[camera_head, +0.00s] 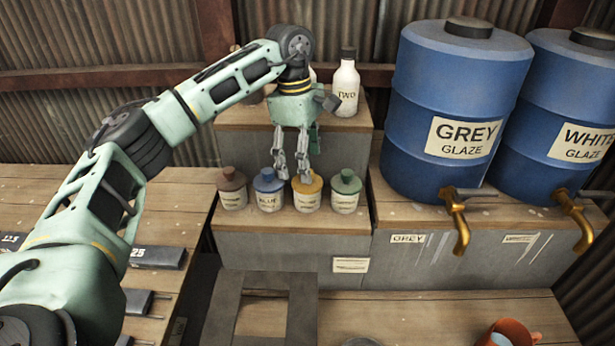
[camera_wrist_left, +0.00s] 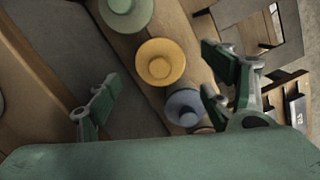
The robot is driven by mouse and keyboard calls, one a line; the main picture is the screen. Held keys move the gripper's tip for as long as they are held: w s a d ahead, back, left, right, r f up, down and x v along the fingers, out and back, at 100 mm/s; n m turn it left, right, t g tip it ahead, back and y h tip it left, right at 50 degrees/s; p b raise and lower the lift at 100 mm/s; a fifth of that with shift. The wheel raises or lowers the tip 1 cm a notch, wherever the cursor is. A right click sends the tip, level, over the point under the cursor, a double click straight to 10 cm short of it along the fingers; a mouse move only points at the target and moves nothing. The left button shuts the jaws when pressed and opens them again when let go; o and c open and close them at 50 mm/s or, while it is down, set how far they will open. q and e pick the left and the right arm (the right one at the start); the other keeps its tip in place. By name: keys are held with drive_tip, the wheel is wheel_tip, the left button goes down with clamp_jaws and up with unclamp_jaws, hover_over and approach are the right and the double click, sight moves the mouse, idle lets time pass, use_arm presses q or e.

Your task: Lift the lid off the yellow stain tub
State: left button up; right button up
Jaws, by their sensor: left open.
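The yellow stain tub (camera_head: 307,195) stands on a wooden step in a row of small tubs, between the blue and green ones. Its round yellow lid with a knob (camera_wrist_left: 160,62) is on it. My left gripper (camera_head: 292,176) points down just above and slightly left of the yellow lid. In the left wrist view the fingers of the left gripper (camera_wrist_left: 158,95) are spread wide and empty, with the yellow lid showing beyond them. I cannot tell from the head view whether a fingertip touches the lid. My right gripper is not in view.
A blue-lidded tub (camera_head: 268,191) and a red-brown tub (camera_head: 232,190) stand left of the yellow one; a green-lidded tub (camera_head: 345,192) stands right. A white bottle (camera_head: 345,88) is on the higher step behind. Blue glaze barrels (camera_head: 455,105) with brass taps stand at right.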

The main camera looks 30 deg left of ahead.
sight(317, 184)
use_arm(q)
wheel_tip(317, 184, down, 5)
drive_tip(key=shift+w+d+r+p, duration=0.15)
drive_tip(key=shift+p, duration=0.9)
drive_tip(key=shift+f, duration=0.2)
drive_tip(key=c, duration=1)
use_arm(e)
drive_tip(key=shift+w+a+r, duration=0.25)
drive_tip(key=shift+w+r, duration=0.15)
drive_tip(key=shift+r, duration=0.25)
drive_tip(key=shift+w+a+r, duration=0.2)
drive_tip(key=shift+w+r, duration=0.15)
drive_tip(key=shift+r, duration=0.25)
use_arm(q)
drive_tip(key=shift+r, duration=0.1)
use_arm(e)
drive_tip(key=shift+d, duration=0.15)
